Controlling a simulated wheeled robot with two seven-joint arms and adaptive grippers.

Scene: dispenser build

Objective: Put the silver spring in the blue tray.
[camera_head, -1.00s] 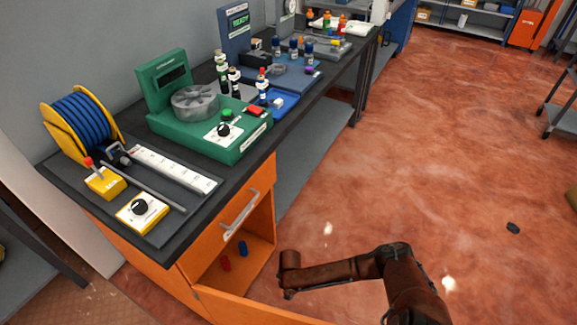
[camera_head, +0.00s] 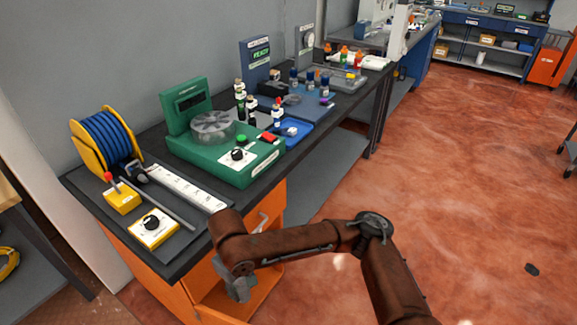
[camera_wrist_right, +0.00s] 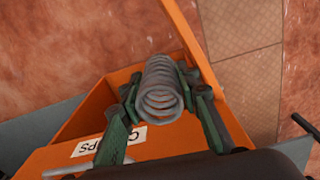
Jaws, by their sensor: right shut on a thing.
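The silver spring (camera_wrist_right: 160,90) is a grey coil between the green fingers of my right gripper (camera_wrist_right: 158,105) in the right wrist view. The gripper is shut on it. In the head view my right gripper (camera_head: 238,289) is low, in front of the orange cabinet below the bench edge; I cannot make out the spring there. The blue tray (camera_head: 298,139) is small and lies on the bench right of the green machine, with a small white piece on it. My gripper is well apart from the tray, nearer and lower. My left gripper is not in view.
The green machine (camera_head: 224,165) and a small bottle (camera_head: 277,114) stand beside the tray. The cable reel (camera_head: 104,140) and yellow control boxes (camera_head: 152,229) are at the near end. An orange compartment with a white label (camera_wrist_right: 112,141) is below the spring. The floor at right is mostly clear.

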